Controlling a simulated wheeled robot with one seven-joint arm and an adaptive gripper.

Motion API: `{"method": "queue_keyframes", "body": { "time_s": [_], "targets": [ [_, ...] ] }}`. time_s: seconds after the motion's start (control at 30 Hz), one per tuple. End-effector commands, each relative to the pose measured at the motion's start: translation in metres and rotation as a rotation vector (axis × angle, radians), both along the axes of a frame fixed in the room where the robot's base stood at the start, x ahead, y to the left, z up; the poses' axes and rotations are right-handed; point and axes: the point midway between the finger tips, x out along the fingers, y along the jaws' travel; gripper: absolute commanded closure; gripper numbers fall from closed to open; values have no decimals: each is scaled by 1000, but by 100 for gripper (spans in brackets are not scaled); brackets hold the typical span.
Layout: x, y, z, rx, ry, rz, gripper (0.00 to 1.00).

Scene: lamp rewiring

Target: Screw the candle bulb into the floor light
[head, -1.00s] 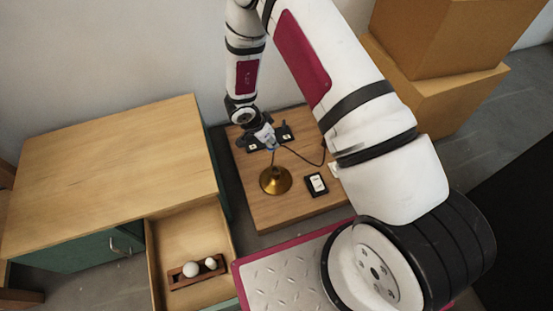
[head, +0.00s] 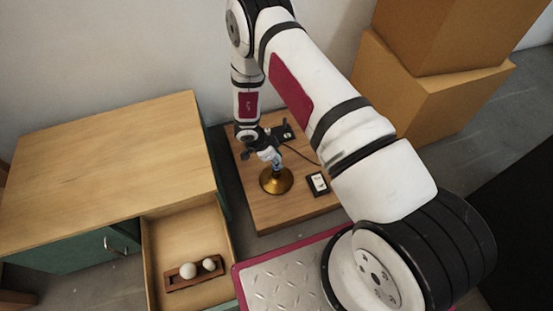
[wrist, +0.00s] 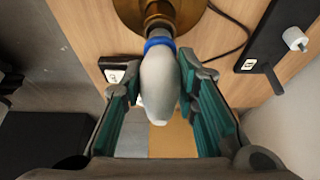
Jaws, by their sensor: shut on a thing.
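The candle bulb (wrist: 160,85), pale and egg-shaped with a blue ring, is between the teal pads of my gripper (wrist: 162,95) in the wrist view. My gripper is shut on it. The bulb's ringed end meets the socket (wrist: 160,14) of the floor light, in line with it; how deep it sits is hidden. The floor light's round brass base (head: 277,181) stands on a low wooden board in the head view. My gripper (head: 272,154) is just above the base there, and the bulb is mostly hidden.
A black strip (wrist: 268,40) with a white knob lies beside the light, with a dark cable near it. A small black box (head: 317,184) is to the right. An open drawer (head: 165,230) holds a wooden rack (head: 182,283) with two white balls. Boxes (head: 425,95) stand right.

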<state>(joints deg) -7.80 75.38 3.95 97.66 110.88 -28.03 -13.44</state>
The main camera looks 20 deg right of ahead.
Motion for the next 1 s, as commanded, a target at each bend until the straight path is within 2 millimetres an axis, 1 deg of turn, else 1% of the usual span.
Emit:
{"method": "queue_keyframes", "body": {
  "time_s": [0.03, 0.1, 0.3, 1.0],
  "targets": [
    [0, 0, -5, 0, 1, -1, 96],
    [0, -1, -9, 0, 1, 0, 96],
    [0, 0, -16, 0, 0, 0, 96],
    [0, 0, -16, 0, 1, -1, 96]
  ]
}}
